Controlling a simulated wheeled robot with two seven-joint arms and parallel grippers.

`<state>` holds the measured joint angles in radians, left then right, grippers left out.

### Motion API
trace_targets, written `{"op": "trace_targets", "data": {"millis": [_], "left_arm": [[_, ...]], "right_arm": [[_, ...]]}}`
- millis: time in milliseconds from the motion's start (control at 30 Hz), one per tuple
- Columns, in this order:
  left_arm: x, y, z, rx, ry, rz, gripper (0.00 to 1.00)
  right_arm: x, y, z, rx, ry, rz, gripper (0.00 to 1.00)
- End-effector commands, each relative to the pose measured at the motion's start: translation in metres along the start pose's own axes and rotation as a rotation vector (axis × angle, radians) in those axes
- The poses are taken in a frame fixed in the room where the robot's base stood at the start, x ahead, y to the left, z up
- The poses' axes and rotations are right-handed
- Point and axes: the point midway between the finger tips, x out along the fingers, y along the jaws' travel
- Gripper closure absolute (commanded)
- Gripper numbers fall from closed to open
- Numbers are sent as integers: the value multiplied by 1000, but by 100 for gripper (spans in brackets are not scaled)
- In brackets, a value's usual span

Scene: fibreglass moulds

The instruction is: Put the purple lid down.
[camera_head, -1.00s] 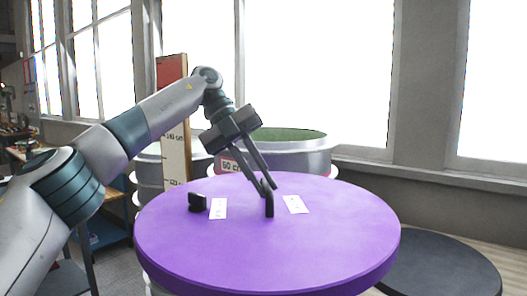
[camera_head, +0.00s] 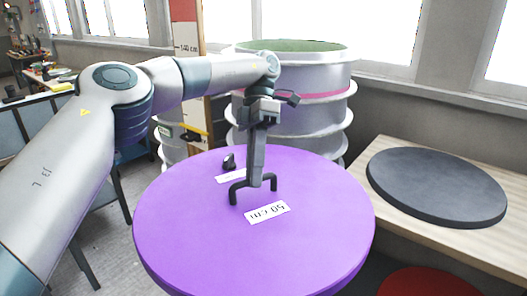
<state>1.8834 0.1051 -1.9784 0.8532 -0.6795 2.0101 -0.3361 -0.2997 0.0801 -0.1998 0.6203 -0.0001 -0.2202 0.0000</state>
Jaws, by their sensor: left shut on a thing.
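The purple lid (camera_head: 185,235) is a large round disc that fills the lower middle of the head view. It has a black handle (camera_head: 235,190) and white labels (camera_head: 267,212), one reading 60 cm. My left gripper (camera_head: 257,182) comes down from above and is shut on the handle. The lid looks roughly level. What lies directly beneath the lid is hidden. My right gripper is not in view.
A wooden bench (camera_head: 465,240) at right carries a dark grey round lid (camera_head: 437,187). A red disc (camera_head: 428,283) shows low at right. Ribbed grey moulds (camera_head: 305,115) stand behind the purple lid. A table (camera_head: 55,110) stands at left.

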Motion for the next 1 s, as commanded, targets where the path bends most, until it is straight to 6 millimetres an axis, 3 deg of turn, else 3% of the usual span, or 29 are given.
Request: {"op": "trace_targets", "data": {"millis": [700, 1000], "left_arm": [[149, 56, -67, 822, 537, 290, 100], [207, 66, -94, 1195, 781, 423, 100]], "right_arm": [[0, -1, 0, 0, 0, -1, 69], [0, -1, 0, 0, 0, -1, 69]]}}
